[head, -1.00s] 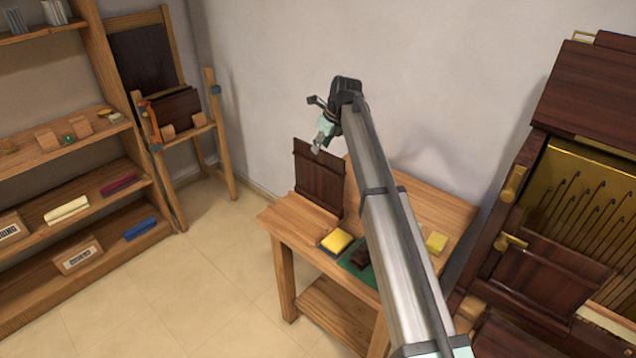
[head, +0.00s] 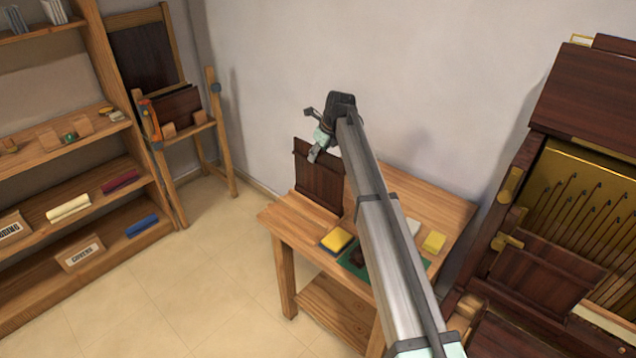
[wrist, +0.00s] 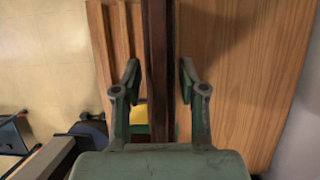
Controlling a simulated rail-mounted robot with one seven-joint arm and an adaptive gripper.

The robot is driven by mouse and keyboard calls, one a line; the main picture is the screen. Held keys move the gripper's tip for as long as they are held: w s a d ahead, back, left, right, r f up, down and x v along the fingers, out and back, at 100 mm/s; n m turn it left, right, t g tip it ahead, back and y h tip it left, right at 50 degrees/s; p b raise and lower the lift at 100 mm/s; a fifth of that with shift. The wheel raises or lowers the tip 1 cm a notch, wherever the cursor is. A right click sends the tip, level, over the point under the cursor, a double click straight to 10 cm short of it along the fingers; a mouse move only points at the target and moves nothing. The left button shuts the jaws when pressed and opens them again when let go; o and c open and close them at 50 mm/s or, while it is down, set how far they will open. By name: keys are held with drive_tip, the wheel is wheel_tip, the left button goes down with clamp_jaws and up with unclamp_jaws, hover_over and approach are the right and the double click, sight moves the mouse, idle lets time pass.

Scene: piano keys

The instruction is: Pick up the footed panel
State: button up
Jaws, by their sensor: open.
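The footed panel (head: 318,183) is a dark brown wooden board standing upright at the back left of the wooden table. In the wrist view the panel (wrist: 157,60) shows from above as a narrow dark strip. My gripper (head: 314,154) is at the panel's top edge in the head view. In the wrist view my gripper (wrist: 159,72) is open, with one finger on each side of the strip. A gap shows on both sides, so neither finger appears to touch it. The panel's feet are not clearly visible.
The table (head: 440,205) also holds yellow blocks (head: 336,240) and a green mat (head: 352,264), partly behind my arm. The wall stands close behind. A dark piano case (head: 590,90) is at the right, and a rack (head: 180,125) and shelves (head: 95,150) are at the left.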

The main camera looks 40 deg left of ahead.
drive_tip(key=shift+f, duration=0.1)
idle(0.3)
clamp_jaws()
